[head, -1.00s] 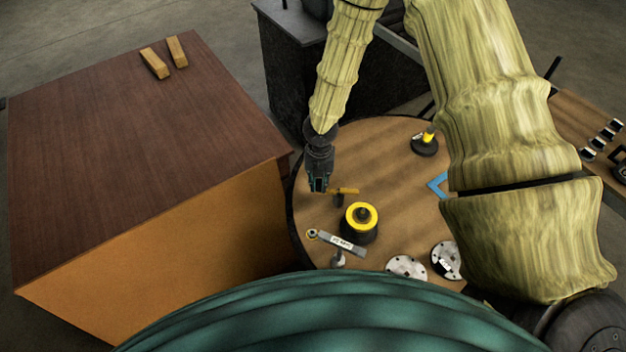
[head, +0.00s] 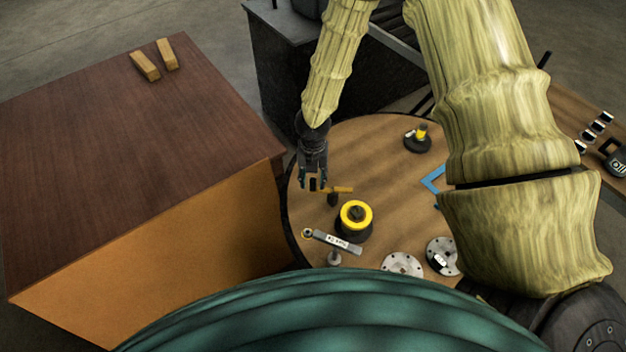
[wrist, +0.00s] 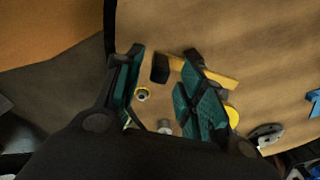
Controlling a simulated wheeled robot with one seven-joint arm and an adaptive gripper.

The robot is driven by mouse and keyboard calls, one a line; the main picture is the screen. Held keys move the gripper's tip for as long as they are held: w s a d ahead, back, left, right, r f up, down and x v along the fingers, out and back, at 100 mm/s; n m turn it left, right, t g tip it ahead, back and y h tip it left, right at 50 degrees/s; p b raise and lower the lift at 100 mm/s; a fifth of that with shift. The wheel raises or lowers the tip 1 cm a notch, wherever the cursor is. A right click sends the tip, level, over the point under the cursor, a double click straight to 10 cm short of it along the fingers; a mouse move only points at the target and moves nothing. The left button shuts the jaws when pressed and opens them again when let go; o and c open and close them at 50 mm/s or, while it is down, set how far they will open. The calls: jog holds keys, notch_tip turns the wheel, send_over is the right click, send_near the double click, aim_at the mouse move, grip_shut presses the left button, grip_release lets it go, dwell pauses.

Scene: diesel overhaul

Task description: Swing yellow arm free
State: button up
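The yellow arm (head: 341,189) is a short bar at the left of the round table, above a dark post (head: 332,200). My gripper (head: 312,186) is open just left of it. In the wrist view the yellow bar (wrist: 220,75) runs behind the right finger of my gripper (wrist: 158,62). A black block (wrist: 160,68) at the bar's left end shows between the open fingertips. I cannot tell whether a finger touches it.
A black cylinder with a yellow ring (head: 356,215) and a labelled grey lever (head: 331,239) stand close in front. Flanged discs (head: 402,264), a blue frame (head: 433,179) and a yellow-topped part (head: 418,140) are on the round table (head: 375,135). A large brown cabinet (head: 120,120) borders it on the left.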

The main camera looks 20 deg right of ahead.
notch_tip(320, 180, up, 10)
jog(key=shift+r, duration=0.15)
dwell(0.3)
dwell(0.4)
jog(key=shift+f, duration=6.05)
jog(key=shift+s, duration=0.1)
